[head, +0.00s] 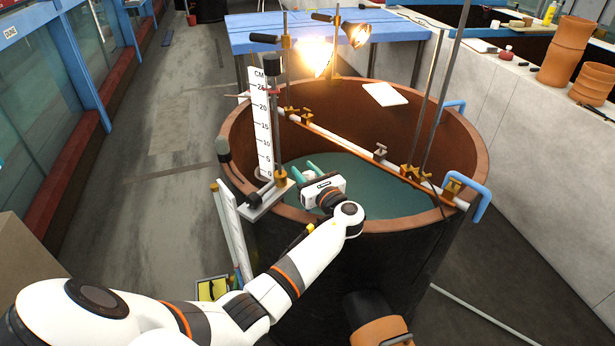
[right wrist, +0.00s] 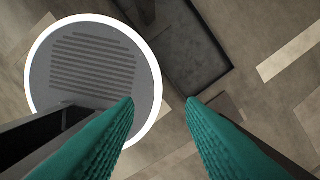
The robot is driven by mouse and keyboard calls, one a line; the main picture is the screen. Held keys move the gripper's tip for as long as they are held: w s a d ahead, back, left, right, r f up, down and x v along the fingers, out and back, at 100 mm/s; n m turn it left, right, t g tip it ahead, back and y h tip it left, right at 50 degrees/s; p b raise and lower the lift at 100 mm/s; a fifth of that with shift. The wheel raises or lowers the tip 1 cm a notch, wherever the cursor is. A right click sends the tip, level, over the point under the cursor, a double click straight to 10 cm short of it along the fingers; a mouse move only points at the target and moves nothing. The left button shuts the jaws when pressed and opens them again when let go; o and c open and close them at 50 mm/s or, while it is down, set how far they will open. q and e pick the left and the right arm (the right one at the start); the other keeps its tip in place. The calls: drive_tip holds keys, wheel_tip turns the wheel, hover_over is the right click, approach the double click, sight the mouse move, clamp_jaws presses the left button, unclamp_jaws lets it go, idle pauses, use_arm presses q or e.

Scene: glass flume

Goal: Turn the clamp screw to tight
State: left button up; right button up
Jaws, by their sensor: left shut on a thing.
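A stand with a white centimetre scale (head: 262,125) and an upright rod is fixed at the left rim of the big round tank (head: 238,125). A small brass clamp screw (head: 280,178) shows at the foot of this stand, by the white base plate (head: 268,199). My left gripper (head: 297,172) reaches over the tank's near rim, its teal fingers pointing left at the clamp screw. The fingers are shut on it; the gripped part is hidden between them. My right gripper (right wrist: 160,101) is open and empty in the right wrist view, above the floor.
A rail (head: 345,138) with brass clamps and upright rods crosses the tank. A lit lamp (head: 318,55) hangs behind the scale. A blue table (head: 240,35) stands at the back. Clay pots (head: 566,50) stand on the right counter. Floor is open on the left.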

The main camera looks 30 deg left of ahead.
use_arm(q)
drive_tip(key=shift+s+n+g+y+b, duration=0.15)
drive_tip(key=shift+n+g+y+b, duration=0.3)
drive_tip(key=shift+n+g+b, duration=0.75)
drive_tip(key=shift+s+n+g+y+b, duration=0.15)
drive_tip(key=shift+n+g+y+b, duration=0.45)
drive_tip(key=shift+g, duration=1.2)
drive_tip(key=shift+a, duration=0.1)
drive_tip(key=o, duration=1)
drive_tip(key=shift+d+f, duration=0.1)
drive_tip(key=shift+d, duration=0.3)
drive_tip(key=d+b, duration=0.1)
drive_tip(key=d, duration=0.2)
drive_tip(key=d+b, duration=0.1)
drive_tip(key=d, duration=0.3)
drive_tip(key=s+d+b, duration=0.1)
drive_tip(key=d+b, duration=0.1)
drive_tip(key=d, duration=0.2)
drive_tip(key=shift+s+d, duration=0.1)
